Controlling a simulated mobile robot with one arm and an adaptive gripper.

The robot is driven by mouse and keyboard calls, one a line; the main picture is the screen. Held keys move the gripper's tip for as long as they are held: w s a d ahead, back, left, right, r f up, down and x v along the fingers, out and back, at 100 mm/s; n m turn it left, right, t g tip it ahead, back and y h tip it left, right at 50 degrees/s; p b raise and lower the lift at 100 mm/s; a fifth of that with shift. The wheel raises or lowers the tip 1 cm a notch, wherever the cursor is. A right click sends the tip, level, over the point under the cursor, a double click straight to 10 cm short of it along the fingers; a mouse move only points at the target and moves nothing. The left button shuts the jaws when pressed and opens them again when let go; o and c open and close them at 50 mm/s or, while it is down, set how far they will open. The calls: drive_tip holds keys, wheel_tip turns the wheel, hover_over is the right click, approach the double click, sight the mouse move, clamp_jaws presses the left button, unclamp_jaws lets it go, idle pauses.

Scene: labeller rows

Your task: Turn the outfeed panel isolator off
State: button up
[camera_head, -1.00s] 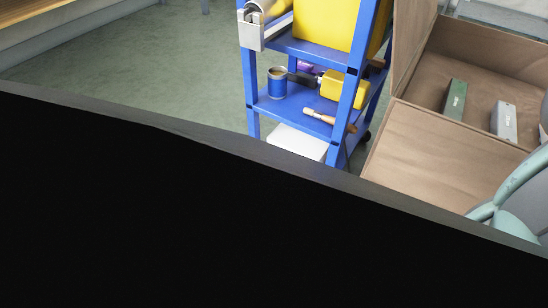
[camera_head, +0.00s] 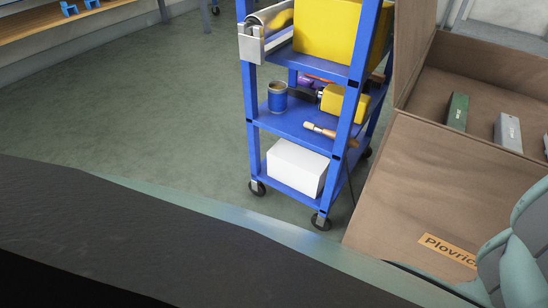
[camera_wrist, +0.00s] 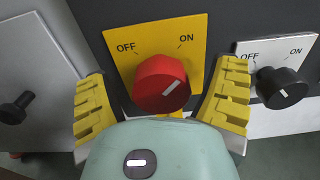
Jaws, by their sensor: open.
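In the wrist view a red rotary knob (camera_wrist: 162,83) sits on a yellow plate (camera_wrist: 196,35) marked OFF at upper left and ON at upper right. The white mark on the knob points up and right, toward ON. My gripper (camera_wrist: 163,72) is open, with one ribbed yellow finger on each side of the red knob. I cannot tell whether either finger touches it. No name for the panel is readable. The knob and my gripper's fingers are not visible in the head view.
A black knob (camera_wrist: 282,88) on a white OFF/ON plate (camera_wrist: 268,49) is close right of my right finger. Another black knob (camera_wrist: 15,108) is at left. A blue cart (camera_head: 297,120) and a cardboard box (camera_head: 400,190) stand beyond a dark foreground surface (camera_head: 130,235).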

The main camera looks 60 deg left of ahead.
drive_tip(key=shift+c, duration=0.2)
drive_tip(key=c, duration=1.1)
drive_tip(key=shift+c, duration=0.2)
